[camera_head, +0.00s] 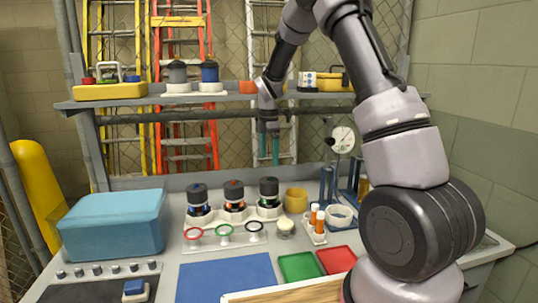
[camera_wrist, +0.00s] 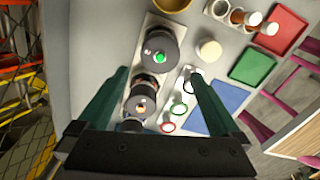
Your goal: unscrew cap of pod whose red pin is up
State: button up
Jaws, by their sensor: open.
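Three pods with dark caps stand in a white rack (camera_head: 253,213) on the bench. The left pod (camera_head: 198,198) has blue trim, the middle pod (camera_head: 234,195) orange-red and the right pod (camera_head: 269,191) green. In the wrist view the green-marked cap (camera_wrist: 160,52) and the orange-marked cap (camera_wrist: 143,97) show from above; the third cap (camera_wrist: 131,125) is partly hidden by my gripper. I cannot make out a raised red pin on any pod. My gripper (camera_head: 269,150) hangs above and behind the rack, pointing down, its green fingers (camera_wrist: 158,75) open and empty, apart from the caps.
A stand with red (camera_head: 193,233), green (camera_head: 224,229) and black (camera_head: 254,226) rings is in front of the rack. A yellow cup (camera_head: 296,200), orange bottles (camera_head: 319,220) and a gauge (camera_head: 342,141) are to the right. A blue box (camera_head: 113,223) is left; a shelf (camera_head: 230,97) runs behind.

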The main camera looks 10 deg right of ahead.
aim_at(269, 178)
notch_tip(269, 178, down, 11)
jog(key=shift+r, duration=0.1)
dwell(0.4)
jog(key=shift+c, duration=0.3)
